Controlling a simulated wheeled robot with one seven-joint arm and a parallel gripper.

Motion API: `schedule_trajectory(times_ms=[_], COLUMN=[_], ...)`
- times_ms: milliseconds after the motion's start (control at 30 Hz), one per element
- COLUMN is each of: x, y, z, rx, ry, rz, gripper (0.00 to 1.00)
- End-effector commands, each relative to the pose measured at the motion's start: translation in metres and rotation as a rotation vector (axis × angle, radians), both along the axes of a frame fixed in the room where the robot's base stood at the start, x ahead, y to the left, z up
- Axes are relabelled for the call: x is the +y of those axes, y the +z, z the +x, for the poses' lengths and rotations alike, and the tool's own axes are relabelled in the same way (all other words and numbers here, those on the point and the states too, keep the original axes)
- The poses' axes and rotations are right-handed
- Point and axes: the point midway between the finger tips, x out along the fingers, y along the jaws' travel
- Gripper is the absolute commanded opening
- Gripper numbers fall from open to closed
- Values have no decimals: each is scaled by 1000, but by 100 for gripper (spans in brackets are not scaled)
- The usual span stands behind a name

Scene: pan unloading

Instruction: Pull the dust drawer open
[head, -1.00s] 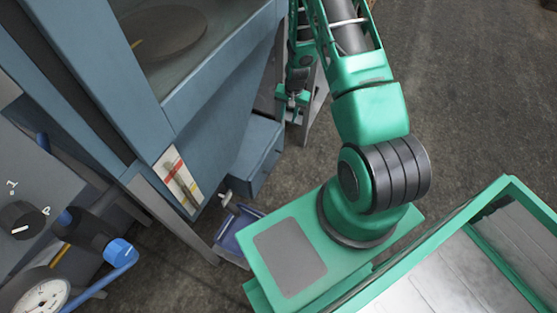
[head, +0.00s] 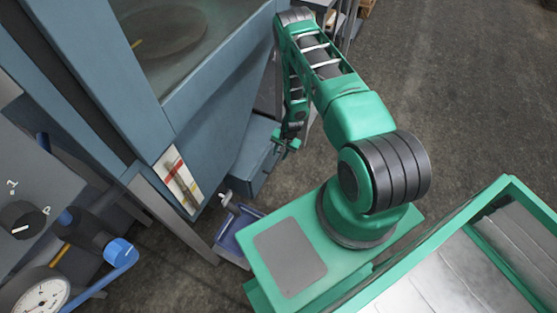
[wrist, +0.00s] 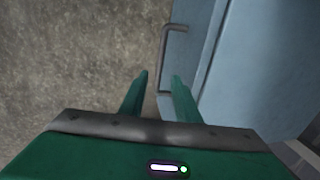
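The dust drawer (head: 250,165) is a blue-grey box low under the blue machine in the head view; its front face is partly behind my gripper (head: 287,143). In the wrist view, the drawer front (wrist: 202,45) fills the right side, with a thin grey bar handle (wrist: 166,62) standing off it. My gripper (wrist: 160,76) is open there, its two green fingers apart. The handle appears ahead of the fingertips, its lower part lying in the gap between them in the picture. I see no grip on it. I cannot tell how far the drawer is out.
The blue machine (head: 215,105) stands over the drawer. A small blue bin (head: 236,228) sits on the floor near my base. At left are a dial gauge (head: 38,297) and a blue-capped valve (head: 119,250). Bare floor (wrist: 75,60) lies left of the drawer front.

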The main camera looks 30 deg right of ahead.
Motion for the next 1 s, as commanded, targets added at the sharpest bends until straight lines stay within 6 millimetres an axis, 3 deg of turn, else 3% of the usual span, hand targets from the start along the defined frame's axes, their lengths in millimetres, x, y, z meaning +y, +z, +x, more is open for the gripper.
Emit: schedule_trajectory(times_ms=[200,400,800,933,1000], x=[4,6,6,6,6], y=[-35,-53,-58,-58,-58], z=[5,8,10,10,10], rx=[0,0,0,0,0], ry=[0,0,-1,-1,-1], rz=[0,0,-1,-1,-1], gripper=[30,30,30,1,0])
